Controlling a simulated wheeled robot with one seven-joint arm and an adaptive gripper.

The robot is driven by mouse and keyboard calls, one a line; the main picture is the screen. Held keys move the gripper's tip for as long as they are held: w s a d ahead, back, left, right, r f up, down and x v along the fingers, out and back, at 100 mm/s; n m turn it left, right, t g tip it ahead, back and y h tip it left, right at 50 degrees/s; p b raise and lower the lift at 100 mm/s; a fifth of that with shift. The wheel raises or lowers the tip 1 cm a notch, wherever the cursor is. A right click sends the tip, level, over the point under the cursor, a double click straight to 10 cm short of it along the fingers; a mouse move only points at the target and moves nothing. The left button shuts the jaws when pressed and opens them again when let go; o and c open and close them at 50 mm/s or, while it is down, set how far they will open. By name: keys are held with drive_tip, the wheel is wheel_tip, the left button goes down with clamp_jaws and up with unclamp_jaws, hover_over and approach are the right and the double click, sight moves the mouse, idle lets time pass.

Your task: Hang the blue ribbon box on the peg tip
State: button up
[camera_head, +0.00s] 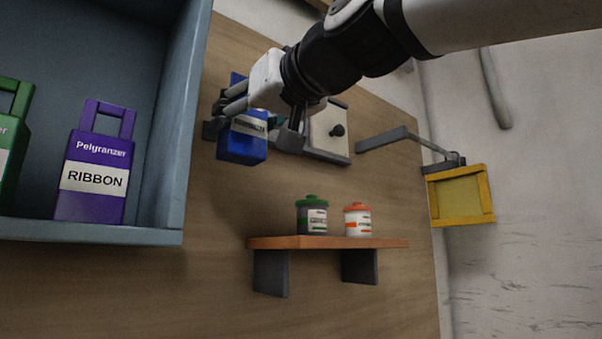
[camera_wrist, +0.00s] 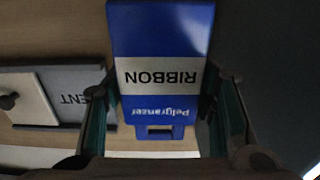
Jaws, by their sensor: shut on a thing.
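The blue ribbon box (camera_head: 240,151) has a white label band and hangs from my gripper (camera_head: 250,134) in the head view, left of the pale plate. In the wrist view the box (camera_wrist: 160,32) fills the middle, its RIBBON lettering upside down and its handle slot toward my gripper. My gripper (camera_wrist: 162,100) is shut on it, one finger on each side. A dark round-ended peg (camera_head: 337,130) stands out from a pale plate (camera_head: 326,118) on the wooden panel. The peg (camera_wrist: 8,101) also shows at the left edge of the wrist view, apart from the box.
A blue-grey cubby (camera_head: 118,232) at left holds a purple ribbon box (camera_head: 92,180) and a green box (camera_head: 10,140). Below, an orange-brown shelf (camera_head: 330,243) carries a green jar (camera_head: 311,215) and a white-orange jar (camera_head: 357,219). A yellow frame (camera_head: 460,196) is at right.

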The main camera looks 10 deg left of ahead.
drive_tip(key=shift+f+p+x, duration=0.25)
drive_tip(key=shift+f+x, duration=0.05)
drive_tip(key=shift+x, duration=1.35)
drive_tip(key=shift+f+p+x, duration=0.25)
drive_tip(key=shift+f+x, duration=0.1)
drive_tip(key=shift+x, duration=1.25)
drive_tip(key=shift+f+p+x, duration=0.25)
drive_tip(key=shift+f+x, duration=0.05)
drive_tip(key=shift+x, duration=1.35)
drive_tip(key=o, duration=1.3)
